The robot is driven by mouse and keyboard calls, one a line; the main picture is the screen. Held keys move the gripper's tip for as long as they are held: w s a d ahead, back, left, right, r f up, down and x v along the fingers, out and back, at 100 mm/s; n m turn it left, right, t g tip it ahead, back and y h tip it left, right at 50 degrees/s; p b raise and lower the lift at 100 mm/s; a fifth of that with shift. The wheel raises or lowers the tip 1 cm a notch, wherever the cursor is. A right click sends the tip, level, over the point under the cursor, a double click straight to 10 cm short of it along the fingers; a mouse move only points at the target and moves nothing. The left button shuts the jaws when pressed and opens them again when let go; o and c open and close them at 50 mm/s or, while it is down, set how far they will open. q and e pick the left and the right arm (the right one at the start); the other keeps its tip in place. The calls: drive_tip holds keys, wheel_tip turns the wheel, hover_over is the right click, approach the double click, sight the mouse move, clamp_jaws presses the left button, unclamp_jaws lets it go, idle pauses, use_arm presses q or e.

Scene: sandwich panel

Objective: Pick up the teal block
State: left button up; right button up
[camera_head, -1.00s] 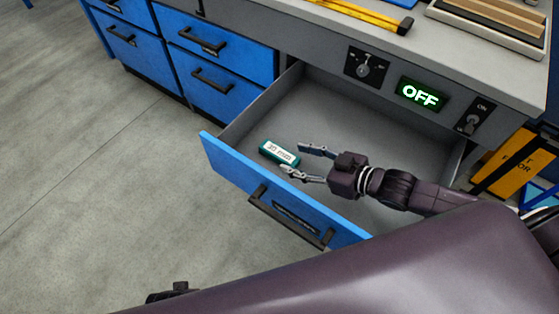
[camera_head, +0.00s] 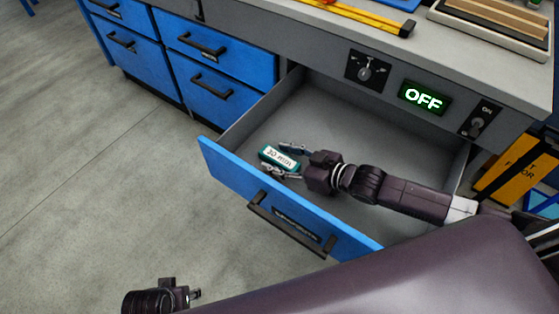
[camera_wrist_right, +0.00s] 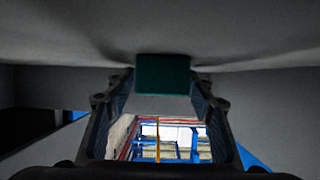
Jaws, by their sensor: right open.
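The teal block (camera_head: 279,156) has a white label reading 30 mm and lies in the open blue drawer (camera_head: 272,197), near its front left. My right gripper (camera_head: 286,160) is open, with one finger on each side of the block. In the right wrist view the block's teal end (camera_wrist_right: 163,74) shows between the tips of the open fingers (camera_wrist_right: 163,88). I cannot tell whether the fingers touch it. Part of my left gripper (camera_head: 180,296) shows at the bottom of the head view; its fingers are not clear.
The drawer's grey walls stand around the block. The worktop (camera_head: 470,62) above holds a yellow tool (camera_head: 355,14) and a tray (camera_head: 490,27). A switch panel with a green OFF display (camera_head: 424,97) is on the front. The rest of the drawer is empty.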

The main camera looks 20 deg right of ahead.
drive_tip(key=c, duration=1.3)
drive_tip(key=shift+r, duration=0.1)
drive_tip(key=shift+c, duration=0.2)
